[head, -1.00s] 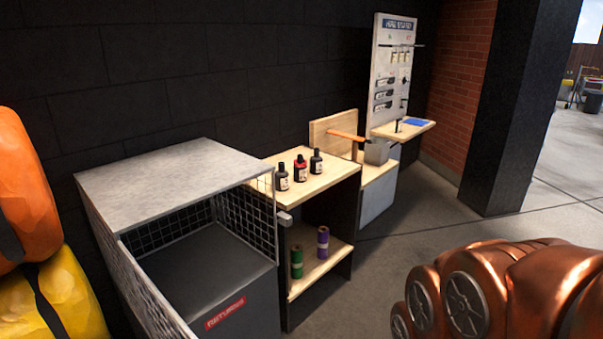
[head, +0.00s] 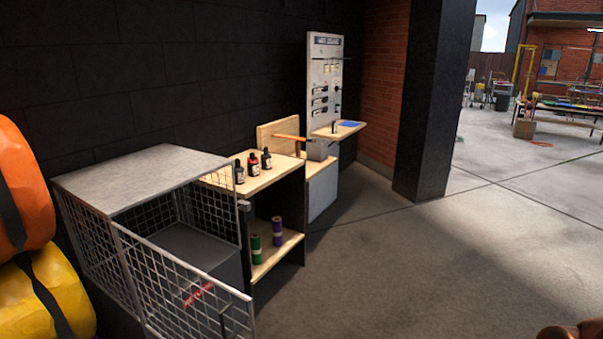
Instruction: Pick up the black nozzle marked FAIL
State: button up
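I cannot make out a black nozzle marked FAIL. A pale upright board (head: 325,85) with several small dark items hung on it stands against the back wall, and its labels are too small to read. A small wooden shelf (head: 351,129) juts from its front, with a blue item (head: 350,124) and a small dark upright item (head: 334,127) on it. My gripper is not in view; only a copper-coloured shape shows at the bottom right corner.
A wooden shelf unit (head: 285,164) holds three dark bottles (head: 253,164) on top and green and purple rolls (head: 256,248) below. A wire cage (head: 170,262) stands at front left beside orange and yellow bundles (head: 45,290). A dark pillar (head: 430,100) stands right; the floor (head: 420,270) is open.

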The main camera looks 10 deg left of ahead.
aim_at(254, 170)
jog(key=z, duration=0.2)
jog(key=i, duration=0.95)
jog(key=u, duration=0.4)
jog(key=i, duration=1.1)
jog(key=u, duration=1.55)
jog(key=i, duration=0.65)
jog(key=u, duration=0.7)
